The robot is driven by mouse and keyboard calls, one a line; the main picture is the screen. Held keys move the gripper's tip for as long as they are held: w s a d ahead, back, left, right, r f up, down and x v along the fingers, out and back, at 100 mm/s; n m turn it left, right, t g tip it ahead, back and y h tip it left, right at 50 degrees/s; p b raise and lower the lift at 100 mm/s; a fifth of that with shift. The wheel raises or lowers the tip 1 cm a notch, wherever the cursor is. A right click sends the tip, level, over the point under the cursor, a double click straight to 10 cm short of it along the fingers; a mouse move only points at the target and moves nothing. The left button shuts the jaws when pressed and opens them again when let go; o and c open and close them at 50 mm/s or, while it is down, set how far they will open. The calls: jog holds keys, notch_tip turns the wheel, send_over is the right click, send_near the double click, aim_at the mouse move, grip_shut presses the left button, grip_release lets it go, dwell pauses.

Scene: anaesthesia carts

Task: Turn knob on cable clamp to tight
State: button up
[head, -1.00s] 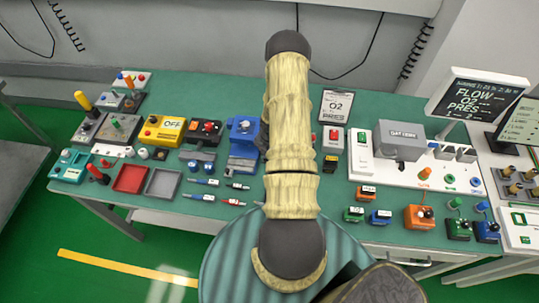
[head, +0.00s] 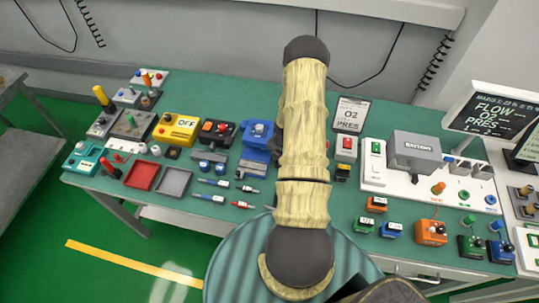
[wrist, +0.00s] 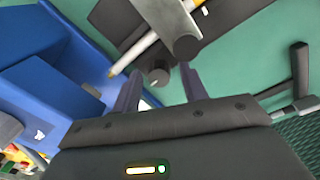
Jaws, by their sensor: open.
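A blue device (head: 257,142) with a round knob (head: 259,128) on top stands on the green table just left of my arm. No label marks it, so I cannot tell for certain that it is the cable clamp. In the wrist view a large blue body (wrist: 50,85) fills the left side. My gripper (wrist: 159,88) is open. A short dark round end (wrist: 159,76) shows between or just beyond its fingers; contact cannot be told. My gripper is hidden behind my arm in the head view.
A yellow box (head: 178,128) marked OFF and a dark switch box (head: 217,133) stand left of the blue device. Red (head: 142,176) and grey (head: 174,182) trays and several connectors lie in front. A white panel (head: 411,178) with a grey box stands right.

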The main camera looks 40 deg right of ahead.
jog(key=shift+w, duration=0.1)
jog(key=shift+r+n, duration=0.2)
jog(key=shift+n, duration=0.6)
notch_tip(320, 180, up, 17)
jog(key=b, duration=0.2)
jog(key=s+a+r+m+b, duration=0.1)
jog(key=a+r+m, duration=0.3)
jog(key=a+m, duration=0.3)
jog(key=s+a+r+m+b, duration=0.1)
jog(key=a+r+m+b, duration=0.1)
jog(key=a+r+m, duration=0.2)
jog(key=shift+s+a+m+t+h, duration=0.3)
jog(key=shift+a+m, duration=1.2)
jog(key=shift+a, duration=2)
jog(key=shift+w, duration=0.1)
